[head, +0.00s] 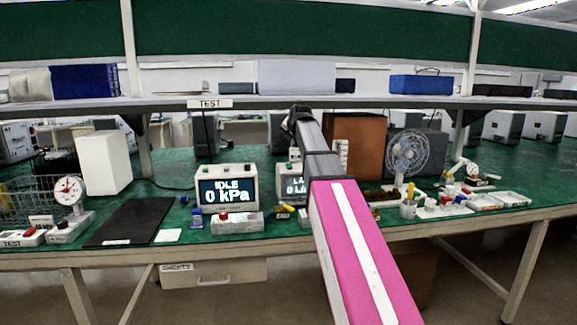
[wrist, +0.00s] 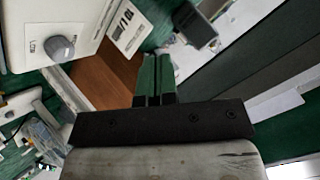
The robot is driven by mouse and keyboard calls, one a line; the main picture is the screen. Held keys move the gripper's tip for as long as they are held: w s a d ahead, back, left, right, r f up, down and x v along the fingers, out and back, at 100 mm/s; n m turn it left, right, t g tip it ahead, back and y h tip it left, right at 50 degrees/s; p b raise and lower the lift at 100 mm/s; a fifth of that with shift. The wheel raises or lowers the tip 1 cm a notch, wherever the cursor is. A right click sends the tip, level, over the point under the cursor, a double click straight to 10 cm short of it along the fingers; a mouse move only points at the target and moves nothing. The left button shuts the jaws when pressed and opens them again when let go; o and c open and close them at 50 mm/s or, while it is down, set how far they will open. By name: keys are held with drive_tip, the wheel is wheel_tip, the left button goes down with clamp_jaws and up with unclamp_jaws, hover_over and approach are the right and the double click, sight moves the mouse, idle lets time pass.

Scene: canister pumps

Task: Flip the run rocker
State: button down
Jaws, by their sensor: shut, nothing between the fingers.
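My pink and grey arm crosses the middle of the head view and hides part of the bench; I cannot make out the fingers there. A white unit with a grey knob (wrist: 61,48) is up and left of the fingers in the wrist view. A display unit (head: 226,188) reads IDLE, 0 kPa, and a second display (head: 291,187) is partly behind my arm. I cannot tell any part as the run rocker; labels are too small or blurred.
On the green bench are a grey box with a red button (head: 224,217), a dark mat (head: 128,222), a dial gauge (head: 69,190), a wire basket (head: 22,203) and a fan (head: 408,153). A shelf (head: 385,101) runs above. Small parts crowd the right side.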

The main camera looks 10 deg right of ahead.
sight(290, 164)
drive_tip(key=shift+w+f, duration=0.2)
drive_tip(key=shift+f, duration=1.25)
drive_tip(key=shift+w+f, duration=0.2)
drive_tip(key=shift+f, duration=1.25)
drive_tip(key=shift+w+f, duration=0.2)
drive_tip(key=shift+f, duration=1.25)
drive_tip(key=shift+f, duration=0.15)
drive_tip(key=shift+f, duration=0.25)
drive_tip(key=shift+f, duration=0.3)
drive_tip(key=shift+r, duration=0.1)
drive_tip(key=shift+r, duration=0.6)
drive_tip(key=shift+s+r, duration=0.2)
drive_tip(key=shift+r, duration=1.05)
drive_tip(key=shift+s+r, duration=0.15)
drive_tip(key=shift+r, duration=1.05)
